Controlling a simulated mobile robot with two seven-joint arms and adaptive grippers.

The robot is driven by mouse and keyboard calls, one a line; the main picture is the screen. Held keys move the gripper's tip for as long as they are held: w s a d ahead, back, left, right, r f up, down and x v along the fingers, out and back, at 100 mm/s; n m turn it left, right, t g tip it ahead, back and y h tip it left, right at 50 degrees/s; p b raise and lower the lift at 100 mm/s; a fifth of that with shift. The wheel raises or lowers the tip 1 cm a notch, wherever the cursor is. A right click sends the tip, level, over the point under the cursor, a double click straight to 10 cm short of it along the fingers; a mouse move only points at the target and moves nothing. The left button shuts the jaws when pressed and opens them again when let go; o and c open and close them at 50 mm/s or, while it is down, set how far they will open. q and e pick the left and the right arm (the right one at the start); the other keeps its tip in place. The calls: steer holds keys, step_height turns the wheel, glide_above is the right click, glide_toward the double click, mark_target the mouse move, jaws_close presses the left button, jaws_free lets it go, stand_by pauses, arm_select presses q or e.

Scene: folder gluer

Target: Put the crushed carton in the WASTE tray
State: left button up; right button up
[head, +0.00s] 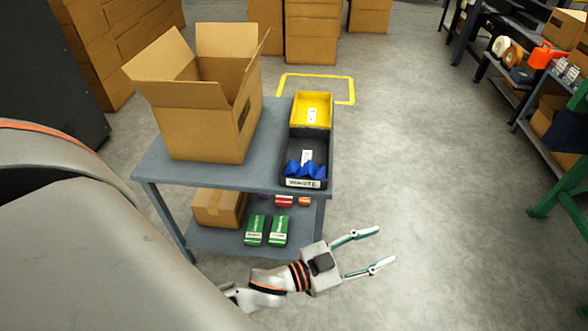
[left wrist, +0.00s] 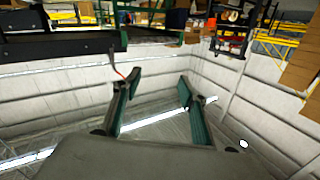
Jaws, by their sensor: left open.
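The black WASTE tray (head: 319,146) stands at the right end of the grey cart's top, its label facing me. A blue, zigzag-folded piece that looks like the crushed carton (head: 306,169) lies inside it, near the label end. My left gripper (head: 385,246) is open and empty, in front and to the right of the cart, apart from the tray. Its spread fingers also show in the left wrist view (left wrist: 158,78), with nothing between them. My right gripper is not in view.
A yellow tray (head: 324,104) adjoins the WASTE tray's far end. A large open cardboard box (head: 196,138) fills the cart's left side. The lower shelf (head: 215,241) holds a brown box (head: 219,208) and several small cartons. Floor right of the cart is clear.

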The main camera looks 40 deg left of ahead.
arm_select(q)
steer(key=s+a+f+n+g+y, duration=0.1)
steer(key=s+a+f+g+y, duration=0.1)
steer(key=s+a+f, duration=0.3)
steer(key=s+a+f+n+g+y, duration=0.2)
steer(key=s+a+f+y, duration=0.3)
steer(key=s+f, duration=0.5)
steer(key=shift+s+a+f+g, duration=0.3)
steer(key=shift+a+f+g, duration=0.15)
steer(key=shift+a, duration=0.35)
